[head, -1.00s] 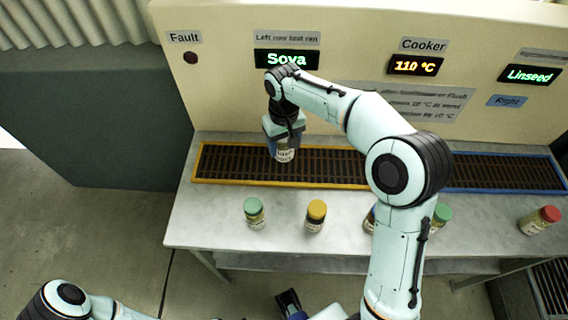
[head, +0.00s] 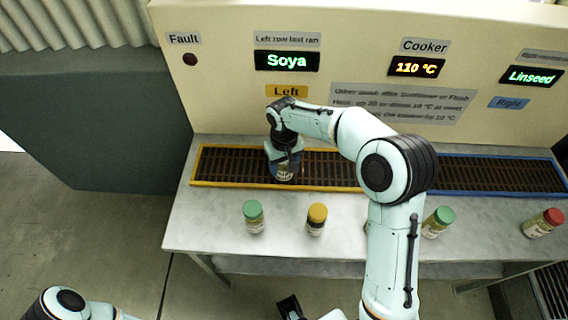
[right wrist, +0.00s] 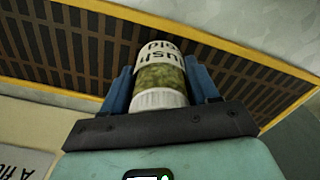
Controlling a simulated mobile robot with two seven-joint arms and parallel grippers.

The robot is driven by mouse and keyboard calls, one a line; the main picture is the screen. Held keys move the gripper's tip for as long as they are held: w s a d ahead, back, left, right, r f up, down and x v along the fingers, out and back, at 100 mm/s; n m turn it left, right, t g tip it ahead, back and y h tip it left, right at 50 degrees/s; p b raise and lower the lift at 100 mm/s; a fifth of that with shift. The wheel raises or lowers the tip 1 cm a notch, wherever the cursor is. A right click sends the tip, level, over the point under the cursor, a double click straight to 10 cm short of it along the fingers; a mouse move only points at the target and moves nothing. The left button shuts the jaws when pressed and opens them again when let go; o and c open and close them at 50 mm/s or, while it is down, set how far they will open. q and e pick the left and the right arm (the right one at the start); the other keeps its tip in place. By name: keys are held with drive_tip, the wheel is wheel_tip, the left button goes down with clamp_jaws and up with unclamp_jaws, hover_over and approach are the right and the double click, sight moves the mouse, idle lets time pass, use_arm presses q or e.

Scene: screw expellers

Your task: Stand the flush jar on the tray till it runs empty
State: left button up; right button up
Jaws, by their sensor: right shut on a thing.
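My right gripper (head: 284,166) is shut on the flush jar (head: 285,176), which is over the yellow-framed left tray (head: 235,184). In the right wrist view the jar (right wrist: 157,78) sits between the two blue fingers, its white ribbed end nearest the palm. Its label shows only partly, with the letters "ush" and "old", and greenish contents show through the clear wall. The jar is low over the dark slats; I cannot tell whether it touches them. A dark piece at the bottom edge of the head view looks like my left gripper (head: 290,307); its jaws are unclear.
Along the bench front stand green-lidded (head: 253,217), yellow-lidded (head: 316,219), another green-lidded (head: 437,222) and red-lidded jars (head: 542,223). My right arm hides part of the bench. A blue-framed right tray (head: 500,174) lies beyond. The left display (head: 287,61) reads Soya, the cooker display (head: 416,66) 110 °C.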

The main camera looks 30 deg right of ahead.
drive_tip(key=o, duration=1.2)
drive_tip(key=shift+f, duration=0.15)
drive_tip(key=shift+r, duration=0.25)
wheel_tip(320, 180, up, 12)
drive_tip(key=shift+f+p, duration=0.1)
drive_tip(key=shift+p, duration=0.8)
drive_tip(key=shift+s, duration=0.1)
